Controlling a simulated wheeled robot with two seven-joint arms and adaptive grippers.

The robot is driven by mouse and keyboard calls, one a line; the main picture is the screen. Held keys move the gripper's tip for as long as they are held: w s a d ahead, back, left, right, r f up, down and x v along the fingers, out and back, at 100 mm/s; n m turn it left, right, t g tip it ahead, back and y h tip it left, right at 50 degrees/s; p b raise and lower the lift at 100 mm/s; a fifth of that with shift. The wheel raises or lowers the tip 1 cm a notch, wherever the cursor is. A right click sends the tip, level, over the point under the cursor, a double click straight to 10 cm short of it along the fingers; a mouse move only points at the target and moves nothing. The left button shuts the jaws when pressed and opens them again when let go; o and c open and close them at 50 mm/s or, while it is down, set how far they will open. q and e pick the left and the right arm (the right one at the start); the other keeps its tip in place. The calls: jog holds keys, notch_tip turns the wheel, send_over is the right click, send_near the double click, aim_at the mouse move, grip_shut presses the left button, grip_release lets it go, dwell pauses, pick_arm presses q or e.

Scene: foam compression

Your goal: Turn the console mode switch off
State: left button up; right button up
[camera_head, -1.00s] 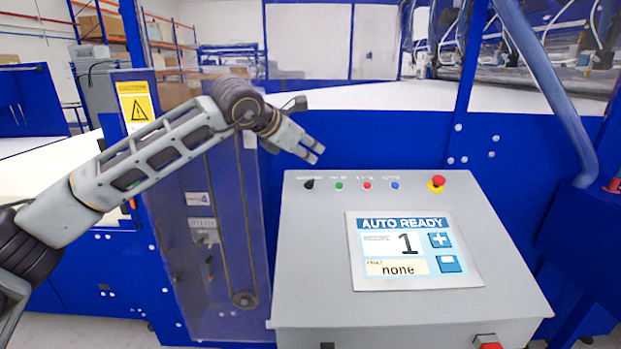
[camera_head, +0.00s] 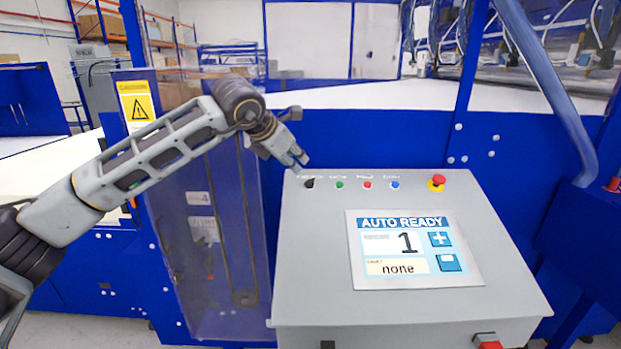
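The grey console (camera_head: 310,260) stands in front of me, its screen (camera_head: 413,249) reading "AUTO READY", 1 and "none". The black mode switch (camera_head: 309,184) is at the left end of the row along its top edge; which way it is turned is too small to tell. My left gripper (camera_head: 298,160) reaches in from the left and hangs just above and slightly left of the switch, apart from it. Its fingers point down and right and look close together, holding nothing that I can see; whether they are fully shut is unclear. My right gripper is not in view.
Green (camera_head: 339,184), red (camera_head: 367,184) and blue (camera_head: 394,185) buttons sit right of the switch, then a red emergency stop (camera_head: 437,181). A clear guard panel (camera_head: 215,290) stands left of the console. A blue pipe (camera_head: 550,90) runs down at the right.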

pick_arm(q)
jog(key=p, duration=0.2)
send_near(312, 178)
jog(key=x, duration=0.3)
jog(key=shift+w+d+f, duration=0.15)
jog(key=shift+w+f, duration=0.05)
jog(key=shift+f, duration=0.15)
jog(key=x, duration=0.3)
jog(key=shift+w+d+f+p, duration=0.25)
jog(key=shift+w+f+p, duration=0.15)
jog(key=shift+w+f, duration=0.25)
grip_shut()
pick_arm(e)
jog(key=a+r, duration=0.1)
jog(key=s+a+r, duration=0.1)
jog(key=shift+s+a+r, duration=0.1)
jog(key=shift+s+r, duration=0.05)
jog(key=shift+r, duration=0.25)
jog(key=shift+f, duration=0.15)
